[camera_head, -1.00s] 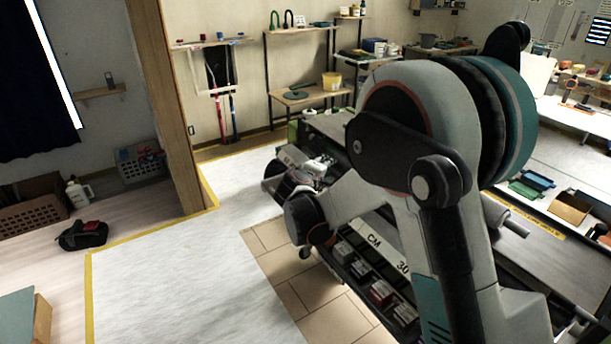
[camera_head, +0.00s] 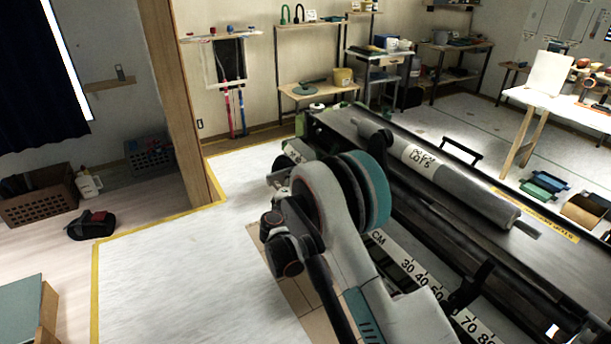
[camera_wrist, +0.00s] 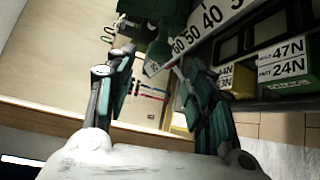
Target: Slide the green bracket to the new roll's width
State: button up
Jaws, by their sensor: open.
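A dark green block (camera_wrist: 155,45), which looks like the green bracket, is at the top of the wrist view beside the end of the white centimetre scale (camera_wrist: 205,22). My gripper (camera_wrist: 157,62) is open, with one finger on each side of the picture and nothing visibly held between them. The block appears beyond the fingertips; I cannot tell whether they touch it. In the head view the scale (camera_head: 415,278) runs along the machine's near side, and my arm hides part of it. A grey roll (camera_head: 440,178) with a white printed label lies on top of the machine.
Labelled boxes (camera_wrist: 282,58) sit in a dark rack beside the scale. The machine's dark frame (camera_head: 420,125) extends to the right. Shelves (camera_head: 310,90) stand along the back wall. The pale floor (camera_head: 190,270) left of the machine is clear.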

jog(key=b+x, duration=0.2)
jog(key=x, duration=0.6)
jog(key=shift+w+d, duration=0.1)
jog(key=shift+w, duration=0.3)
jog(key=shift+c, duration=0.3)
